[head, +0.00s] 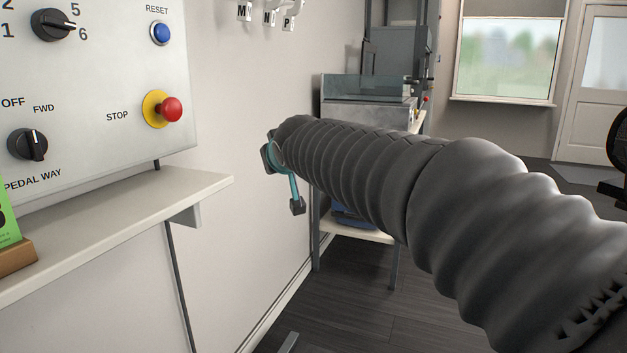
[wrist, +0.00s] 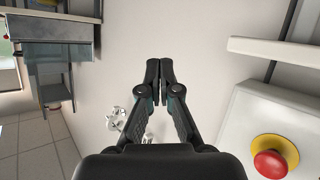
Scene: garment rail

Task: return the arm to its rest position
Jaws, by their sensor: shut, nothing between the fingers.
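My arm, in a dark ribbed sleeve, reaches from the lower right to the middle of the head view. My gripper (head: 296,204) shows there only in part, as a teal finger with a dark tip beside the pale wall; the sleeve hides the rest. In the wrist view my gripper (wrist: 160,70) has its two dark fingers together at the tips, shut and empty. It appears clear of the wall, though the exact gap cannot be told.
A control panel (head: 90,75) with a red stop button (head: 171,109) is on the left, above a shelf (head: 120,220). Lettered hooks (head: 268,12) are on the wall. A bench with a glass-sided tank (head: 365,100) stands beyond my arm. Dark floor (head: 400,310) is open below.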

